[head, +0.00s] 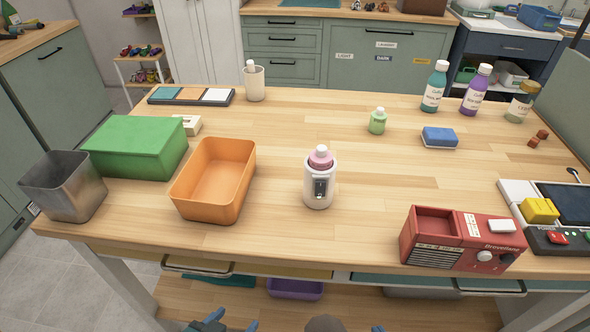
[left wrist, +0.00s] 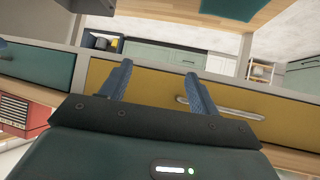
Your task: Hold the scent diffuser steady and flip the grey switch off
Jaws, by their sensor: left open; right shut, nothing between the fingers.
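The scent diffuser (head: 319,193) is a white upright cylinder with a pink top, standing near the middle of the table. A dark panel on its front carries the small grey switch (head: 320,187); its position is too small to tell. A small light glows below it. My left gripper (head: 232,322) is at the bottom edge of the head view, in front of the table and away from the diffuser. In the left wrist view its fingers (left wrist: 158,82) are apart and empty, facing a yellow drawer front. My right gripper (head: 377,328) barely shows at the bottom edge, shut and empty.
An orange bin (head: 215,182) stands left of the diffuser; a red radio (head: 462,240) stands to its right, near the front edge. A green box (head: 137,148) and metal bin (head: 64,187) are further left. Drawers with handles (head: 198,265) lie under the tabletop. Table around the diffuser is clear.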

